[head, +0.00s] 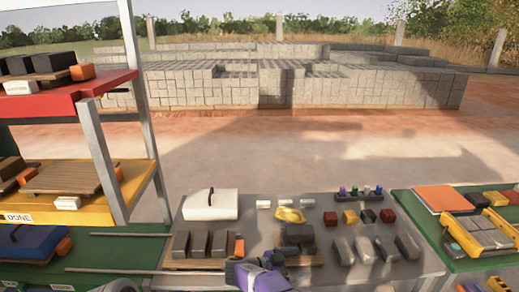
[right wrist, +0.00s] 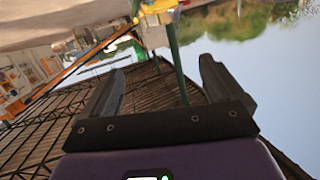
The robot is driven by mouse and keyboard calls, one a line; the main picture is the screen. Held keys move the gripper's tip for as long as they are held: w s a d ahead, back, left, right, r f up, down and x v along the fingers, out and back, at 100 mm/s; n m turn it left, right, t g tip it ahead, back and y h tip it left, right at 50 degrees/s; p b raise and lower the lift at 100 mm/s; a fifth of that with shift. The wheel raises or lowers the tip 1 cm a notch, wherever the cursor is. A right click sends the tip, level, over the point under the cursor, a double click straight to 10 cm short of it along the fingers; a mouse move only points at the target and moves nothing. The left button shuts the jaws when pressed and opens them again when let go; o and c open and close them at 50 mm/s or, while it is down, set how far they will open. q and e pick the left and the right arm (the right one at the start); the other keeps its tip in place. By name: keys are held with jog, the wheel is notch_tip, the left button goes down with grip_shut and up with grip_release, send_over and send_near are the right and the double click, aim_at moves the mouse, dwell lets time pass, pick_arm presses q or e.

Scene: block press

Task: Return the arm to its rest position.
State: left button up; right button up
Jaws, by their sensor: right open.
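My right gripper (head: 297,240) shows at the lower middle of the head view, over the front of the grey table. Its purple hand is at the bottom edge. In the right wrist view the two dark fingers of the right gripper (right wrist: 162,68) stand wide apart, with nothing between them. Beyond them that view shows a tilted scene with a dark gridded surface, a green post and sky. My left gripper cannot be made out in either view.
The grey table (head: 330,277) holds a white box (head: 210,204), a yellow item (head: 289,215), grey blocks (head: 365,249) and small coloured cubes. A shelf rack (head: 115,85) stands left. A yellow tray (head: 478,238) lies right. Open ground lies behind the table, before stacked grey blocks.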

jog(key=w+d+f+n+t+y+b, duration=0.1)
jog(key=d+f+n+t+y+b, duration=0.35)
jog(key=f, duration=0.95)
jog(key=s+f+n+y, duration=0.5)
jog(key=s+f+y, duration=0.1)
jog(key=f, duration=0.4)
jog(key=s+a+f+n+g+y+b, duration=0.1)
jog(key=s+a+f+g+y, duration=0.1)
jog(key=s, duration=0.7)
jog(key=s+a+f+n+g+y+b, duration=0.1)
jog(key=s+a+f+g+y, duration=0.1)
jog(key=s, duration=0.8)
jog(key=s+a+f+n+g+y+b, duration=0.1)
jog(key=s+a+f+g+y, duration=0.2)
jog(key=s, duration=0.7)
jog(key=shift+s+f+g+y, duration=0.25)
jog(key=shift+g+y, duration=0.5)
jog(key=shift+g, duration=0.1)
